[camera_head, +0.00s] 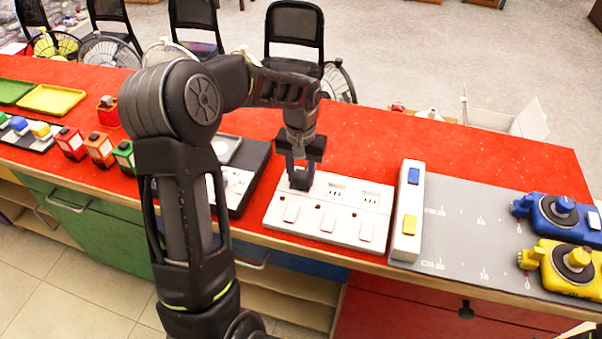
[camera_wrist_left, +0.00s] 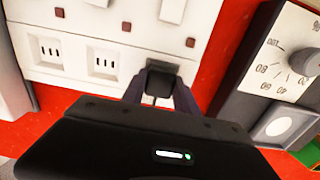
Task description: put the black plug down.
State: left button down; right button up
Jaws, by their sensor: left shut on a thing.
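The black plug (camera_head: 299,183) is between the fingers of my left gripper (camera_head: 298,168), which is shut on it. The plug is at the left end of the back row of a white socket panel (camera_head: 321,231) on the red counter. In the left wrist view the plug (camera_wrist_left: 161,80) lies over the place in line with two open sockets (camera_wrist_left: 78,56), by the panel's edge. The socket under the plug is hidden, and I cannot tell whether the plug is pushed in. My right gripper is not in view.
A dark scale-like device with a dial (camera_wrist_left: 284,55) stands close beside the panel. A white block with blue and yellow buttons (camera_head: 407,225) stands to the panel's right, by a grey mat (camera_head: 465,215) with blue and yellow devices. Red counter behind the panel (camera_head: 400,145) is clear.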

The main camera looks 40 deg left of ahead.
aim_at(301, 174)
pick_arm(q)
jog(key=shift+f, duration=0.15)
jog(key=c, duration=0.9)
grip_release()
jog(key=shift+c, duration=0.2)
jog(key=shift+r, duration=0.55)
notch_tip(301, 174, up, 11)
jog(key=shift+r+b, duration=0.15)
jog(key=shift+b, duration=0.15)
